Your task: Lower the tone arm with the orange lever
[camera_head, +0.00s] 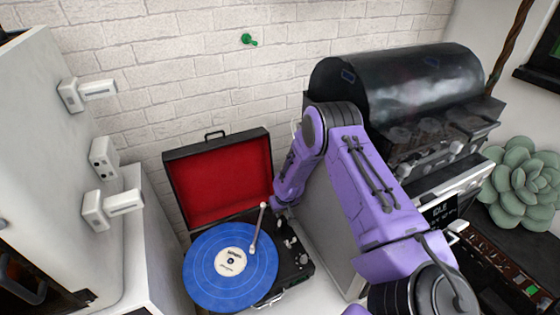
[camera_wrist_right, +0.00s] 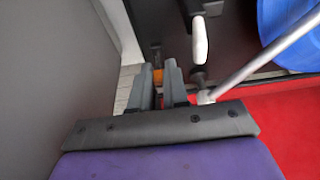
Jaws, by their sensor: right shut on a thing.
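The record player (camera_head: 298,262) has its red-lined lid open, with a blue record (camera_head: 205,282) on the platter. The tone arm (camera_head: 260,222) reaches from the back right of the deck, its head end over the record. In the right wrist view the silver tone arm (camera_wrist_right: 268,50) passes at the right, apart from the fingers. My right gripper (camera_wrist_right: 157,85) is shut on the orange lever (camera_wrist_right: 157,76), of which only a small part shows between the fingers. In the head view my right gripper (camera_head: 281,205) is at the deck's back right corner, its fingertips mostly hidden.
The red lid (camera_head: 222,180) stands upright behind the record. A grey panel (camera_head: 328,225) is close on the right of the player. A black machine (camera_head: 400,85) stands behind my right arm. A white cabinet (camera_head: 50,160) with handles is at the left.

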